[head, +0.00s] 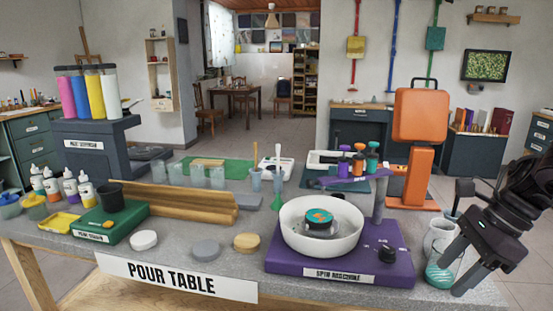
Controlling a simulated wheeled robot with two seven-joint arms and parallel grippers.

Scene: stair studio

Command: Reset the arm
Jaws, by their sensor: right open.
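My right gripper (450,275) comes in from the right edge and points down and left at the front right corner of the table. Its dark fingers are apart. A teal-and-white rounded item (436,277) shows just left of the fingertips, and I cannot tell whether they touch. A pale cup (437,236) stands just behind the fingers, partly covered by them. My left gripper is not in view.
The purple spin machine (340,268) with its white bowl (300,245) stands left of my right gripper. An orange stand (411,185) rises behind.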

